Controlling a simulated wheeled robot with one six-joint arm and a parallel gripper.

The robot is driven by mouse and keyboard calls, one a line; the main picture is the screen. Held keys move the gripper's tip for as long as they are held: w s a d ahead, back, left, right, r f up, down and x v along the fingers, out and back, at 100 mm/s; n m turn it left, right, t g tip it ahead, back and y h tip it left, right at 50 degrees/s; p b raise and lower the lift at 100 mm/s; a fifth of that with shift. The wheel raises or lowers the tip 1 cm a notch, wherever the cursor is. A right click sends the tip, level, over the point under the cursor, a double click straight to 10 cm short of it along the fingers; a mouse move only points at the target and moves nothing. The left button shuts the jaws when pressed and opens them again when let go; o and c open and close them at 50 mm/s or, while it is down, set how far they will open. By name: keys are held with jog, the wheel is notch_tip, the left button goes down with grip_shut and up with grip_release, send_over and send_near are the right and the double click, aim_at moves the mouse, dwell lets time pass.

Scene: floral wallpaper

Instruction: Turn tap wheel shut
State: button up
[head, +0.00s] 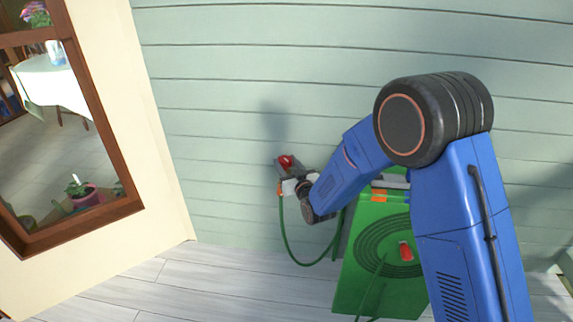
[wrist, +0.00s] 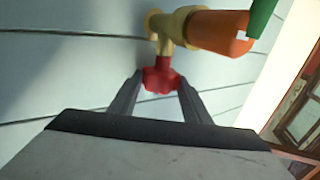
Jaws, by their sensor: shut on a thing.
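The red tap wheel (wrist: 162,79) sits on a short red stem below the brass tap (wrist: 172,28) in the wrist view. My gripper (wrist: 160,88) has one finger on each side of the wheel and is shut on it. In the head view the red wheel (head: 286,161) shows at the wall, with my gripper (head: 290,172) at it. My arm's wrist hides part of the tap there. An orange hose connector (wrist: 220,32) is on the tap's outlet, with a green hose (wrist: 261,16) leading off it.
The green hose (head: 289,245) hangs in a loop below the tap. A green panel with a coiled hose (head: 350,285) stands at the wall, partly behind my arm. A brown-framed window (head: 98,100) is at the left. The plank floor (head: 190,285) is clear at lower left.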

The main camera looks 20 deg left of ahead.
jog(key=shift+s+a+m+t+h, duration=0.1)
jog(key=shift+m+t+h, duration=0.2)
jog(key=m+t+h, duration=0.2)
jog(key=h, duration=0.1)
jog(key=m+t+h, duration=0.1)
jog(key=h, duration=0.1)
jog(key=shift+s+a+m, duration=0.2)
jog(key=shift+a+m, duration=0.15)
jog(key=shift+m, duration=0.05)
jog(key=shift+a+m+t+h, duration=0.15)
jog(key=shift+m+t+h, duration=0.15)
jog(key=shift+m+h, duration=1.15)
jog(key=shift+a+m+t+h, duration=0.1)
jog(key=shift+m+t+h, duration=0.45)
jog(key=shift+h, duration=1.5)
jog(key=shift+m+g, duration=0.25)
jog(key=shift+m, duration=0.05)
jog(key=o, duration=1)
jog(key=shift+o, duration=0.2)
jog(key=s, duration=1.7)
jog(key=shift+s+a, duration=0.2)
jog(key=shift+a, duration=0.2)
